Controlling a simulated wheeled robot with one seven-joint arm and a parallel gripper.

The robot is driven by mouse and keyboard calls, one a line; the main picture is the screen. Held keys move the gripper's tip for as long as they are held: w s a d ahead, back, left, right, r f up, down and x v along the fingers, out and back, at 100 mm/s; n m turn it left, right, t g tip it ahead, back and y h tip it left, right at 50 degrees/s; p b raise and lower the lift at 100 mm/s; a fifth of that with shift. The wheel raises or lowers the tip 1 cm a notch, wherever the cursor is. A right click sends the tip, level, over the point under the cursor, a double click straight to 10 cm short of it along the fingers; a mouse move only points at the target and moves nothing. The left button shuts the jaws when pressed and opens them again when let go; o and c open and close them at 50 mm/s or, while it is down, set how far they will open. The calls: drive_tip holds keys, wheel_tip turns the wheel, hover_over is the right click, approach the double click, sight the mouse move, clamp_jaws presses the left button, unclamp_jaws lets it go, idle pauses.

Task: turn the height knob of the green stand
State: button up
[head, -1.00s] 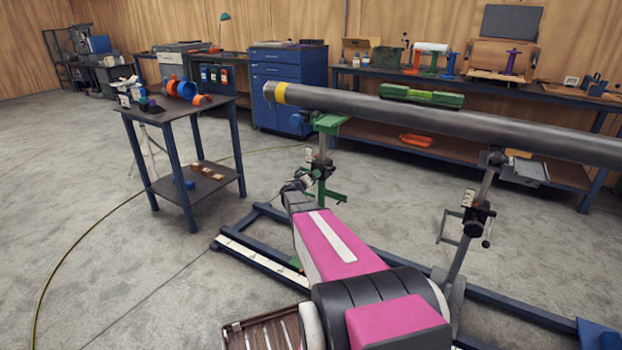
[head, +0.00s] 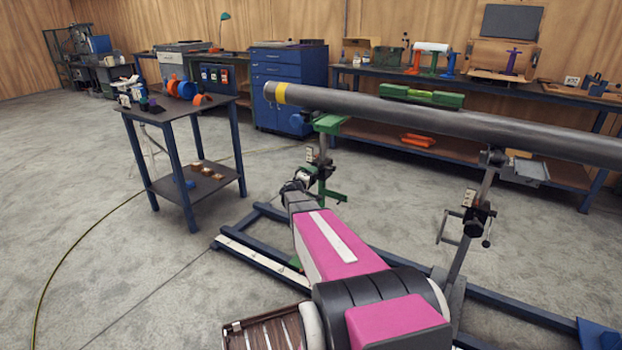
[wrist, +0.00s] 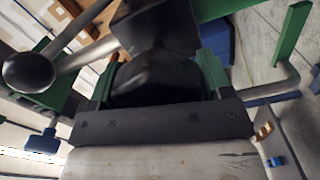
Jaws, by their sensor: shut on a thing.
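The green stand (head: 328,123) holds up the yellow-banded end of the long grey pipe (head: 450,116) in the head view. My gripper (head: 304,178) is at the stand's post, low under the pipe; its fingers are too small to make out there. In the wrist view my gripper (wrist: 157,82) has its green fingers on either side of a black knob (wrist: 155,78) and is shut on it. The knob's lower part is hidden behind the dark gripper bar. A lever with a black ball end (wrist: 28,72) sticks out to the left of the knob.
A second stand (head: 478,215) with a similar clamp carries the pipe further right. Blue floor rails (head: 262,262) run beneath. A small table (head: 180,115) with parts stands to the left. Open concrete floor lies between. A blue thumbscrew (wrist: 42,143) shows in the wrist view.

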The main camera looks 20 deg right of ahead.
idle(0.4)
drive_tip(key=o, duration=0.9)
drive_tip(key=v, duration=1)
drive_tip(key=shift+s+a, duration=0.25)
drive_tip(key=shift+a, duration=0.1)
